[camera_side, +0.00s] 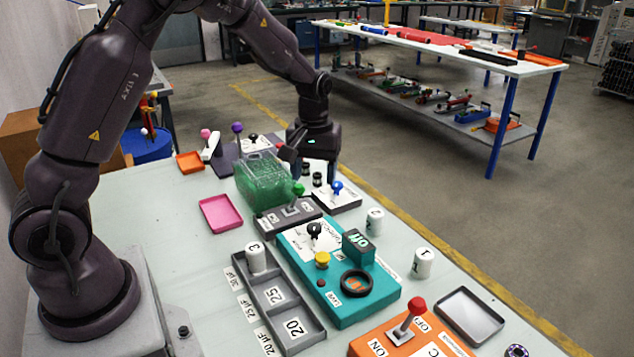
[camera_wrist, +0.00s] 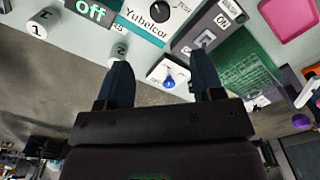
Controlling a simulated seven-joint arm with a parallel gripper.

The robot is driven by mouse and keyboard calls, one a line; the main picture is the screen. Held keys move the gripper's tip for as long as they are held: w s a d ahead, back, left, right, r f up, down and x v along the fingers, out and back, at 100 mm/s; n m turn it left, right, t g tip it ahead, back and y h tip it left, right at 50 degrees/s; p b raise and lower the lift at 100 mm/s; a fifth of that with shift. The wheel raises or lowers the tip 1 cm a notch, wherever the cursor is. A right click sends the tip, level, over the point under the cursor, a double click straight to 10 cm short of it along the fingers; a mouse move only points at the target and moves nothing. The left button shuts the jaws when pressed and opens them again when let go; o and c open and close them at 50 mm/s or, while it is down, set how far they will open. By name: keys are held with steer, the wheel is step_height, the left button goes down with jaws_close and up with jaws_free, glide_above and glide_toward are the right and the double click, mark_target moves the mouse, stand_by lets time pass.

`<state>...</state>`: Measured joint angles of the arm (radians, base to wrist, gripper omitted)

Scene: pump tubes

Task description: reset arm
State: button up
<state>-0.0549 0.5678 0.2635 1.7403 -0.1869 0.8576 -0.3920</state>
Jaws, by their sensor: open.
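My gripper (camera_side: 316,172) is at the far end of the table, pointing down, with its fingers apart and nothing seen between them. In the wrist view my gripper (camera_wrist: 162,64) also shows open, with a blue-knobbed switch (camera_wrist: 169,78) in sight between its fingers. In the side view that switch (camera_side: 337,190) stands just right of the gripper. White tube 1 (camera_side: 422,264) and tube 2 (camera_side: 374,222) stand upright on the table. Tube 3 (camera_side: 256,258) stands in the upper slot of a grey slotted rack (camera_side: 318,333).
A green transparent box (camera_side: 262,182) is close left of my gripper. A teal pump box (camera_side: 340,285), an orange box with a red lever (camera_side: 412,330) and a grey tray (camera_side: 470,316) stand nearer. A pink tray (camera_side: 220,213) lies left. Bare tabletop surrounds tube 1.

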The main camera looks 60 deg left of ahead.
steer(key=s+d+r+m+t, duration=0.2)
steer(key=s+d+r+m, duration=0.2)
steer(key=s+r, duration=0.4)
steer(key=s+d+r+m+t, duration=0.3)
steer(key=s+d+r+m, duration=0.2)
steer(key=s, duration=0.8)
step_height(320, 180, up, 4)
steer(key=shift+s+d+f+t, duration=0.1)
steer(key=shift+s+d+t, duration=0.15)
steer(key=shift+d, duration=0.65)
